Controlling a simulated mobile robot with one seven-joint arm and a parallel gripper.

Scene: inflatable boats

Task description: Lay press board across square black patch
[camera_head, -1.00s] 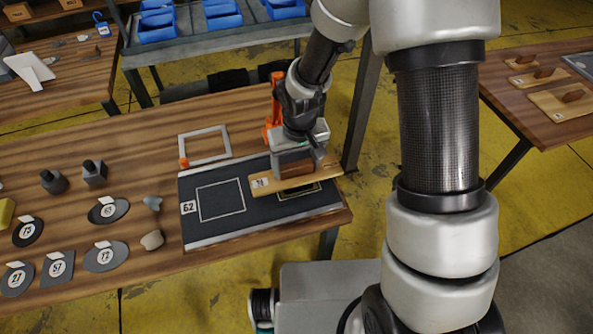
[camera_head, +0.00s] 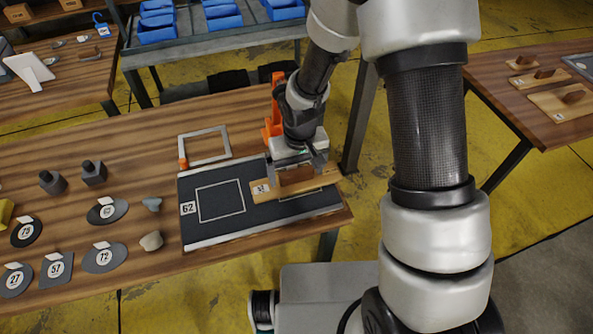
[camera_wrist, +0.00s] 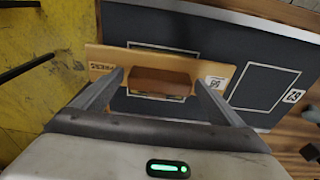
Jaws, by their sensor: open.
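The press board (camera_head: 328,182) is a light wooden plank with a brown block handle and a white number label at one end. It lies over the right-hand outlined square on the dark panel (camera_head: 240,224). In the wrist view the board (camera_wrist: 222,70) crosses the white outline, which shows on both sides of it. My gripper (camera_wrist: 160,78) is open, its fingers on either side of the handle (camera_wrist: 160,82). In the head view my gripper (camera_head: 298,172) is low over the board. The square black patch is mostly or wholly hidden beneath the board; I cannot make it out clearly.
A left outlined square (camera_head: 221,201) on the panel is empty. A grey frame (camera_head: 205,146) and an orange upright object (camera_head: 273,110) stand behind the panel. Several labelled dark patches (camera_head: 105,258) lie to the left. The table's right edge is close to the panel.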

